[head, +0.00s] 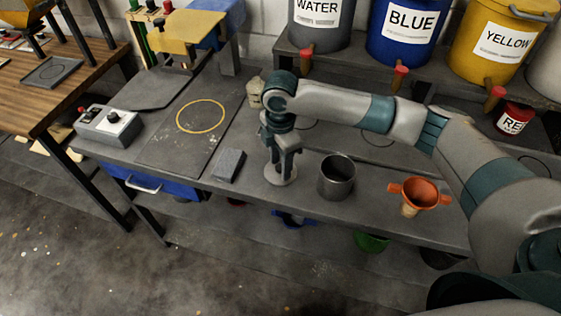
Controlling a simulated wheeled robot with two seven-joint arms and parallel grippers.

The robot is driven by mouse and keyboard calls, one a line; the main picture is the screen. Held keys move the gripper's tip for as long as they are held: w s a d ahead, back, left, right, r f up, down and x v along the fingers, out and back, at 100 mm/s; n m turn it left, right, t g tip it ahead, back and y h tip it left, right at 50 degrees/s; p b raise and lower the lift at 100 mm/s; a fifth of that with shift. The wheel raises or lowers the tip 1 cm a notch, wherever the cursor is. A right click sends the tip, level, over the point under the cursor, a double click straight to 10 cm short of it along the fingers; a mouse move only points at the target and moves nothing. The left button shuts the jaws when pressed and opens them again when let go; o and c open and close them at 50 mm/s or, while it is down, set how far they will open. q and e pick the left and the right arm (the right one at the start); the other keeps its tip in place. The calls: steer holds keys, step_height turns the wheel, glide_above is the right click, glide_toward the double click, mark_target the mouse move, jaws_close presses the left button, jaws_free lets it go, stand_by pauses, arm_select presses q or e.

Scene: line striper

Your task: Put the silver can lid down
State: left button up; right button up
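The silver can lid (283,180) is a small, pale grey disc at the middle of the grey workbench, left of the can. My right gripper (281,163) points straight down over it, with its fingertips at the lid's middle and seemingly shut on it. The fingers hide the lid's centre. The lid looks level and is at or very close to the bench top; I cannot tell whether it touches. The dark silver can (337,178) stands upright and open just to the right, apart from the lid. My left gripper is not in view.
An orange funnel (419,193) stands right of the can. A grey block (229,165) lies left of the lid, and a control box (108,125) is farther left. Labelled buckets, including a blue one (410,32), stand on the shelf behind. The bench's front edge is close.

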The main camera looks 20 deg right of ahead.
mark_target(280, 167)
steer(key=shift+r, duration=0.2)
steer(key=shift+r+b, duration=0.35)
steer(key=shift+r, duration=0.25)
step_height(280, 167, up, 11)
steer(key=b, duration=0.3)
steer(key=shift+f, duration=0.15)
